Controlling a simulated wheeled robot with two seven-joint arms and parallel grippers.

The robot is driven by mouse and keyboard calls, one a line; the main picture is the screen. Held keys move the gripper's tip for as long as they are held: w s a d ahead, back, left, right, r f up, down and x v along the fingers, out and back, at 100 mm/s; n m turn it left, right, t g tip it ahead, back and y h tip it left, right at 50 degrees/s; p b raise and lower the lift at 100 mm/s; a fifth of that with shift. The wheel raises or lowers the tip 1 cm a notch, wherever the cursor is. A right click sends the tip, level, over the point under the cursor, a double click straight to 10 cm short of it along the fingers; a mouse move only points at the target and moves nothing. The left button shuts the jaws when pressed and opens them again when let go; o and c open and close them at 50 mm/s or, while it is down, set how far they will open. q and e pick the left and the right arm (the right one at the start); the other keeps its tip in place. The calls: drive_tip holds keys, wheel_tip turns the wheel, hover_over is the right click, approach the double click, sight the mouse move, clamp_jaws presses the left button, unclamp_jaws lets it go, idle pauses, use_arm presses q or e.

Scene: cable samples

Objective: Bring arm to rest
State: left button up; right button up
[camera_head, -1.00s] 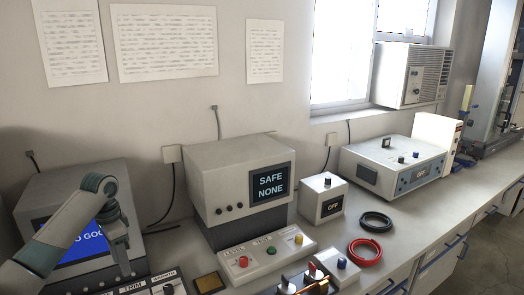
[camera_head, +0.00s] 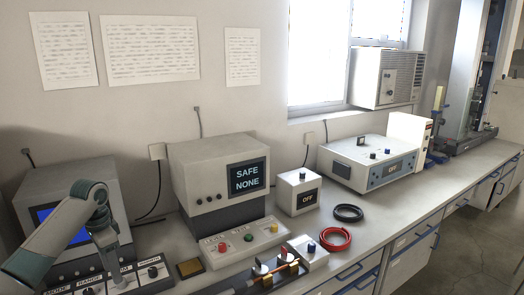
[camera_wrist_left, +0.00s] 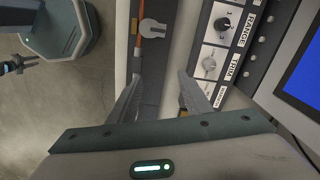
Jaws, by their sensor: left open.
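My left arm comes in from the left in the head view. Its left gripper (camera_head: 118,262) hangs over the front-left of the bench, by the panel of labelled knobs (camera_head: 122,278). In the left wrist view the two fingers of the left gripper (camera_wrist_left: 160,100) are spread apart with nothing between them. Below them lie a strip with an orange rod (camera_wrist_left: 147,55) and the white knob panel (camera_wrist_left: 222,35). A dark jaw-like part (camera_wrist_left: 18,66) shows at the left edge of that view; I cannot tell whether it is my right gripper or how its jaws stand.
A blue-screened box (camera_head: 105,170) stands behind the left arm. The SAFE NONE monitor (camera_head: 205,157), button panel (camera_head: 258,228), OFF box (camera_head: 297,178) and fixture with an orange rod (camera_head: 287,262) stand to the right. Black (camera_head: 348,205) and red (camera_head: 349,239) cable coils lie on the bench.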

use_arm(q)
drive_tip(key=s+d+f+t+h, duration=0.1)
drive_tip(key=s+d+f, duration=0.8)
drive_tip(key=f, duration=0.3)
drive_tip(key=s+d+f+t, duration=0.1)
drive_tip(key=s+d+f, duration=0.9)
drive_tip(key=f, duration=0.1)
drive_tip(key=s+d+r+n+t, duration=0.15)
drive_tip(key=s+n, duration=0.45)
drive_tip(key=s, duration=1.8)
wheel_tip(320, 180, down, 29)
drive_tip(key=s+g+b, duration=0.1)
drive_tip(key=s+a+f+b, duration=0.1)
drive_tip(key=s+f, duration=0.8)
drive_tip(key=f, duration=0.1)
drive_tip(key=s+a+f+g+y+b, duration=0.1)
drive_tip(key=s+a+f, duration=0.1)
drive_tip(key=s+f, duration=0.7)
drive_tip(key=shift+s+a+f, duration=0.2)
drive_tip(key=shift+a+f, duration=0.1)
drive_tip(key=shift+f, duration=0.3)
use_arm(e)
wheel_tip(320, 180, down, 3)
drive_tip(key=shift+s+r, duration=0.1)
drive_tip(key=shift+s, duration=0.05)
